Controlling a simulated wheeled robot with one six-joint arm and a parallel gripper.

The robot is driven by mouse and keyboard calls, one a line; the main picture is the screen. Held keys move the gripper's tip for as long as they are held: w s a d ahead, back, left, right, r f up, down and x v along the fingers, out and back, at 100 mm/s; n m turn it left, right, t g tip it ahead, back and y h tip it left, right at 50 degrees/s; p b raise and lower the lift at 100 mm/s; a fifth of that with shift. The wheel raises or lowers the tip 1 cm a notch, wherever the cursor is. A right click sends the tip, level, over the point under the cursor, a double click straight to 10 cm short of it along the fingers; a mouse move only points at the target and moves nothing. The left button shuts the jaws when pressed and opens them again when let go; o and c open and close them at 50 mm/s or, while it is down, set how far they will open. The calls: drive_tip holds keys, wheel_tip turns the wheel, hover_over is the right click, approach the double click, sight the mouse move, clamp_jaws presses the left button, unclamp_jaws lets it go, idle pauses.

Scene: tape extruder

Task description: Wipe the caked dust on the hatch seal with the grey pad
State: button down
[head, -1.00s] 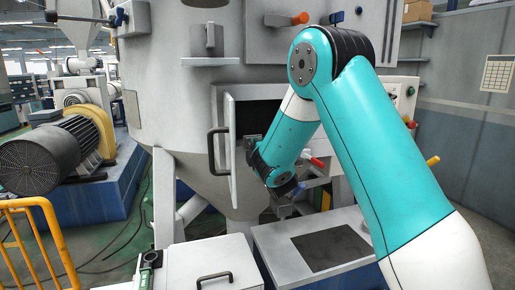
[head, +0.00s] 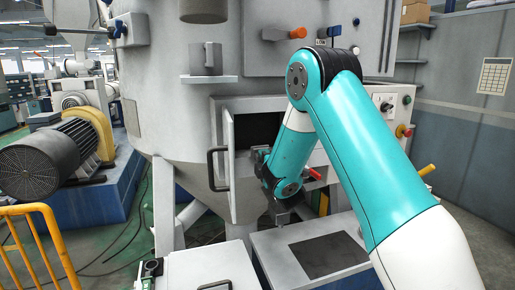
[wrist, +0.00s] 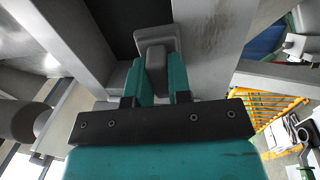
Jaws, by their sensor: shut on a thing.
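The hatch opening (head: 258,128) is a dark recess in the pale grey machine. Its hatch door (head: 229,180) stands swung open to the left. My gripper (wrist: 158,78) is shut on the grey pad (wrist: 157,37), gripping its block-shaped back between two teal fingers. In the wrist view the pad is at the edge of the dark opening, close to the pale frame; I cannot tell whether it touches. Dark smudges of dust (wrist: 211,30) show on the frame strip right of the pad. In the head view my arm partly covers the opening and the pad is not clear.
A dark door handle (head: 213,169) sticks out left of the opening. A grey cup (head: 206,60) stands on a small shelf above. A low bench with a dark panel (head: 328,254) and a pale box lid (head: 205,270) are below. A yellow railing (head: 35,245) stands lower left.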

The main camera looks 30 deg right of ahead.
drive_tip(key=shift+s+d+r+p, duration=0.1)
drive_tip(key=shift+d+r+p, duration=0.05)
drive_tip(key=shift+d+p, duration=0.25)
drive_tip(key=shift+s+d+r+p, duration=0.1)
drive_tip(key=shift+d+p, duration=0.15)
drive_tip(key=shift+p, duration=0.25)
drive_tip(key=shift+d+f, duration=0.15)
drive_tip(key=shift+f, duration=0.1)
drive_tip(key=shift+f, duration=0.2)
wheel_tip(320, 180, down, 10)
drive_tip(key=b, duration=1)
drive_tip(key=shift+r, duration=0.2)
drive_tip(key=shift+w+r+p, duration=0.15)
drive_tip(key=shift+w+p, duration=0.05)
drive_tip(key=shift+p, duration=0.2)
